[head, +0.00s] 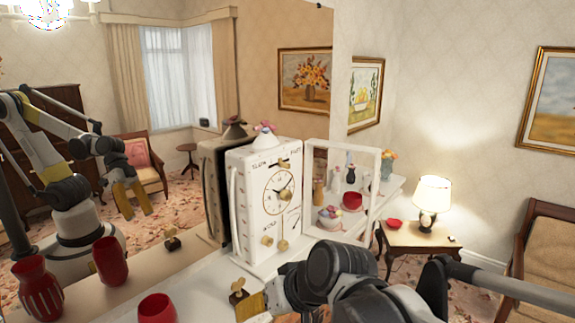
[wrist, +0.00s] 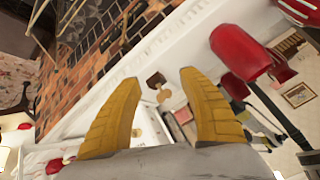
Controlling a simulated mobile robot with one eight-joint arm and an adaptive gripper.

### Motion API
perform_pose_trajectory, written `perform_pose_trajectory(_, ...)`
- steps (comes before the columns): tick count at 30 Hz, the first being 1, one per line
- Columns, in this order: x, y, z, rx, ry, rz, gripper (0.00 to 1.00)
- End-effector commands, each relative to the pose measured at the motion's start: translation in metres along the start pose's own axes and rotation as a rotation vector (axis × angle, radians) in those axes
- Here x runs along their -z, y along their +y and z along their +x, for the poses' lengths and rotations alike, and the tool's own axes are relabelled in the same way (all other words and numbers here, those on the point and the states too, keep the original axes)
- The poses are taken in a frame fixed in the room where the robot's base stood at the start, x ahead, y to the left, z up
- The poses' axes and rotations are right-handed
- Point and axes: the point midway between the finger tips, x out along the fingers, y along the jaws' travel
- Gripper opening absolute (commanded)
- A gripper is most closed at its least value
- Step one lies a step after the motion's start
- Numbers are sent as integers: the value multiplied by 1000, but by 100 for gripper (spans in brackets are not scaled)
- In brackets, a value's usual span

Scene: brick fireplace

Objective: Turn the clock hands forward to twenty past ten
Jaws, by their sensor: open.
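A white clock (head: 262,205) stands on the white mantel (head: 190,290), with a round dial (head: 280,192) facing right. Its dark hands are too small to read surely. Its glazed door (head: 374,195) stands open to the right. Brass knobs sit below the dial, near the word WIND. A small brass key (head: 238,291) stands on the mantel in front of the clock. My gripper (wrist: 160,77) is open and empty, with its yellow fingers on either side of the key (wrist: 157,84) in the wrist view. Whether they touch it cannot be told. In the head view one yellow finger shows beside the key.
A red vase (head: 157,308) stands on the mantel left of the key; a red vase also shows in the wrist view (wrist: 238,52). A mirror behind the mantel reflects the clock, vases and my arm. A lamp (head: 432,200) stands on a side table (head: 415,237) at right.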

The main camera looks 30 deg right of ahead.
Motion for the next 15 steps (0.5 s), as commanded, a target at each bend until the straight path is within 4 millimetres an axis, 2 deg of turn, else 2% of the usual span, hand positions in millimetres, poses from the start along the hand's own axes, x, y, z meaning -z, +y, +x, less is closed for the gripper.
perform_pose_trajectory(1,25,7,0,53,29,59,50)
perform_pose_trajectory(5,84,32,6,229,157,179,50)
perform_pose_trajectory(9,148,83,-12,393,370,262,50)
perform_pose_trajectory(12,178,122,-32,468,520,287,50)
perform_pose_trajectory(15,194,150,-51,512,629,294,50)
